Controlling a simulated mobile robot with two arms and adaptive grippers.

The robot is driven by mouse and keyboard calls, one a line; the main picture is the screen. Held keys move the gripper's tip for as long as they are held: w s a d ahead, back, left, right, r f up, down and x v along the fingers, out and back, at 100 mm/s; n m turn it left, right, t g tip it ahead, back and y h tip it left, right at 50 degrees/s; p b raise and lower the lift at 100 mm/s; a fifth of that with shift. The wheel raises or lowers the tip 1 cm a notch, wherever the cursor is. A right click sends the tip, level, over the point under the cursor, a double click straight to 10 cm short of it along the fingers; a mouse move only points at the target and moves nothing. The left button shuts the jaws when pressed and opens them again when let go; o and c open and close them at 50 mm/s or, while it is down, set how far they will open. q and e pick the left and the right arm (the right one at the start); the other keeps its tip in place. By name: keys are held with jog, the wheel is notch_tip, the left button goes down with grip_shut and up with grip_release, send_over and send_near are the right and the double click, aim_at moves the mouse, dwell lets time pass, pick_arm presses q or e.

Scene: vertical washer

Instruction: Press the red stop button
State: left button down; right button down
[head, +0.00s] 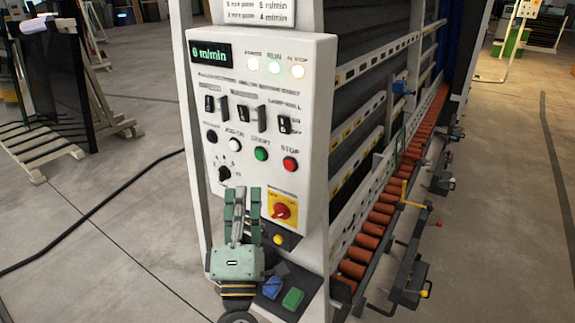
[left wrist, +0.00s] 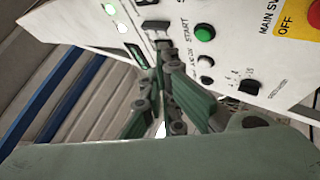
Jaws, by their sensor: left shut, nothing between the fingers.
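The red stop button (head: 290,164) sits on the white control panel (head: 312,110), right of the green start button (head: 261,154). Nothing covers it in the head view. My left gripper (head: 242,193) is shut and empty, in front of the lower panel, below and left of the stop button in the picture. In the left wrist view, the fingers (left wrist: 165,62) overlap the panel near the green start button (left wrist: 205,34). The red stop button is not visible there. I cannot tell whether the fingers touch the panel. My right gripper is not in view.
A red rotary switch on a yellow plate (head: 283,207) is below the stop button. A knob (head: 224,173) and several switches sit to its left. Blue (head: 273,287) and green (head: 293,298) pieces lie below the panel. An orange roller conveyor (head: 380,217) runs along the right.

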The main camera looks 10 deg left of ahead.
aim_at(289, 165)
pick_arm(q)
jog(key=shift+w, duration=0.15)
jog(key=w+d+b, duration=0.2)
jog(key=w+d, duration=0.1)
jog(key=w, duration=0.5)
jog(key=shift+w, duration=0.15)
dwell(1.4)
jog(key=shift+w+d, duration=0.15)
jog(key=shift+w, duration=0.15)
jog(key=shift+w+d+b, duration=0.2)
jog(key=shift+w+b, duration=0.15)
jog(key=shift+w, duration=0.15)
dwell(0.7)
jog(key=shift+s, duration=0.1)
dwell(0.3)
jog(key=shift+s+a+p, duration=0.3)
jog(key=shift+s+p, duration=0.05)
jog(key=shift+s, duration=0.45)
